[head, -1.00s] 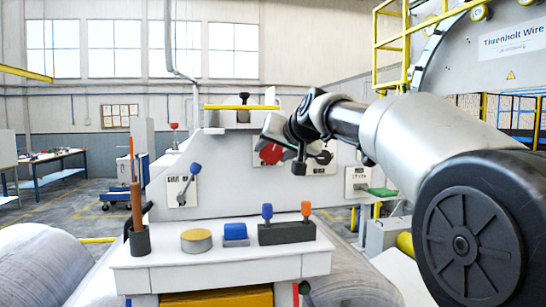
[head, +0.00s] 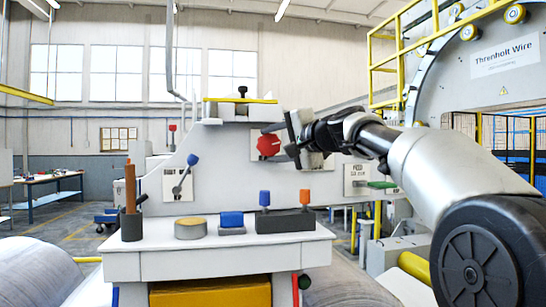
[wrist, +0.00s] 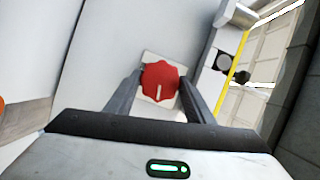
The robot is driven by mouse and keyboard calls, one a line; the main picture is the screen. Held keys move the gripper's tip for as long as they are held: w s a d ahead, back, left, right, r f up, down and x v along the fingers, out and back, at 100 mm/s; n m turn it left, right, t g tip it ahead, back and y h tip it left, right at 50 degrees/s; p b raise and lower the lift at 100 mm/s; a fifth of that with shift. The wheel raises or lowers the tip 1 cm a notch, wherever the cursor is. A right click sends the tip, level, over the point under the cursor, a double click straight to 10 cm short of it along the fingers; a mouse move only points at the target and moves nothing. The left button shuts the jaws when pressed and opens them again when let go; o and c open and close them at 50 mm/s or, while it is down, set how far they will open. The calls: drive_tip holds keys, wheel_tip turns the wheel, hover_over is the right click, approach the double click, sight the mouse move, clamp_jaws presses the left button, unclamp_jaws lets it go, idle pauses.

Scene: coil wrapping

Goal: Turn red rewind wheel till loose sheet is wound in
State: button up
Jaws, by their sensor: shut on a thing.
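The red wheel (head: 268,145) is a lobed knob on the pale machine panel. In the wrist view, the red wheel (wrist: 160,78) has a white mark pointing toward the bottom of the picture and a pale plate behind it. My gripper (wrist: 160,88) has one finger on each side of the wheel and is shut on it. In the head view, my gripper (head: 282,140) comes to the wheel from the right and hides part of it. I cannot make out a loose sheet in either view.
A lever with a blue knob (head: 192,160) stands left on the panel. A white shelf (head: 215,258) in front holds an orange stick in a cup, a round tin, a blue block and a dark holder (head: 285,221). A large pale roll (head: 35,268) lies at left.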

drive_tip(key=m+b, duration=0.2)
drive_tip(key=f+m+t+y+b, duration=0.1)
drive_tip(key=m+b, duration=0.1)
drive_tip(key=m+t+b, duration=0.1)
drive_tip(key=m+b, duration=0.3)
drive_tip(key=shift+r+t, duration=0.1)
drive_tip(key=shift+t, duration=0.3)
drive_tip(key=shift+r+m, duration=0.1)
drive_tip(key=shift+m, duration=0.2)
drive_tip(key=o, duration=1)
drive_tip(key=b+v, duration=0.2)
drive_tip(key=v, duration=0.3)
drive_tip(key=b+v, duration=0.1)
drive_tip(key=v, duration=0.5)
drive_tip(key=b+v, duration=0.2)
drive_tip(key=v, duration=0.4)
drive_tip(key=shift+s+d+f+b, duration=0.1)
drive_tip(key=shift+f+b, duration=0.2)
